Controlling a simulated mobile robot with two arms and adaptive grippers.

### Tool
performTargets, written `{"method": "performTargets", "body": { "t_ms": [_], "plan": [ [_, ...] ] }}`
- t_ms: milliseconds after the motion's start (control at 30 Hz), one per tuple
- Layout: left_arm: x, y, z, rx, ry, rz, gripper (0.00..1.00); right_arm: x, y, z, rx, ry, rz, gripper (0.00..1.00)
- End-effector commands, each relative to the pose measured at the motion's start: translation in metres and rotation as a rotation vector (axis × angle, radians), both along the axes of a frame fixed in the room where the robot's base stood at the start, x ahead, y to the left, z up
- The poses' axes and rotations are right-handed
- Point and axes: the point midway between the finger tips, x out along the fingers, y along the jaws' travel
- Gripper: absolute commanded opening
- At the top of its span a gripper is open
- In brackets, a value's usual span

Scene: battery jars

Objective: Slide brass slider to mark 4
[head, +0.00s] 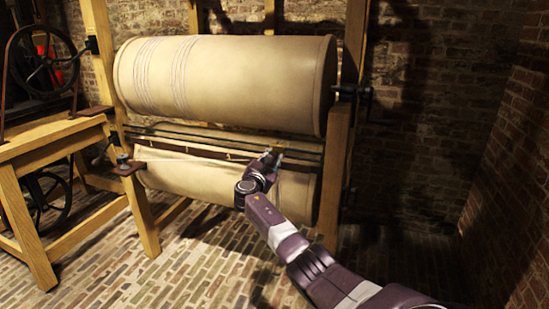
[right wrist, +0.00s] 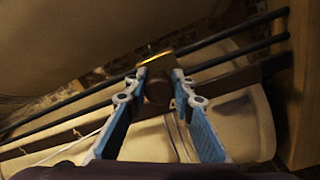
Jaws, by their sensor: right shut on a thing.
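The brass slider (right wrist: 155,64) sits on the dark rails (right wrist: 233,52) in the right wrist view, with a dark round knob (right wrist: 158,92) in front. My right gripper (right wrist: 160,82) has its blue-padded fingers on both sides of this knob and is shut on the slider. In the head view, the slider (head: 278,147) shows small at the right part of the rails, with my right gripper (head: 270,159) at it. Small pale marks (head: 228,157) show along the lower bar; I cannot read any numbers. My left gripper is not in view.
A large cream drum (head: 225,85) hangs above the rails, and another (head: 200,178) lies below. A wooden post (head: 337,165) stands right of the rails. A thin pale cord (right wrist: 82,140) runs left from the slider area. A wooden stand with wheels (head: 40,140) is at left.

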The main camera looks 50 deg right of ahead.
Motion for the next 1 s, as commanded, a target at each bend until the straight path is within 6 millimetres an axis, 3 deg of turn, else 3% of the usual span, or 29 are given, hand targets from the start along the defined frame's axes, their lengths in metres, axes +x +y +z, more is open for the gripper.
{"method": "performTargets", "body": {
  "t_ms": [300,333,467,800,1000],
  "plan": [
    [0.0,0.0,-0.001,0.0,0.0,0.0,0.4,-0.003,-0.002,-0.005,0.002,0.008,-0.008,0.0],
    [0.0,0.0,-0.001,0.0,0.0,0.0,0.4,-0.003,-0.002,-0.005,0.002,0.008,-0.008,0.26],
    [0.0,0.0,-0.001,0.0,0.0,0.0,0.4,-0.003,-0.002,-0.004,0.001,0.007,-0.008,0.41],
    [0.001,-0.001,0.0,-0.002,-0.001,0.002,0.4,-0.002,0.0,-0.002,0.0,0.003,-0.005,0.41],
    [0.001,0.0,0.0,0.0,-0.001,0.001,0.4,-0.007,0.013,-0.002,-0.001,0.003,-0.002,0.41]
  ]
}}
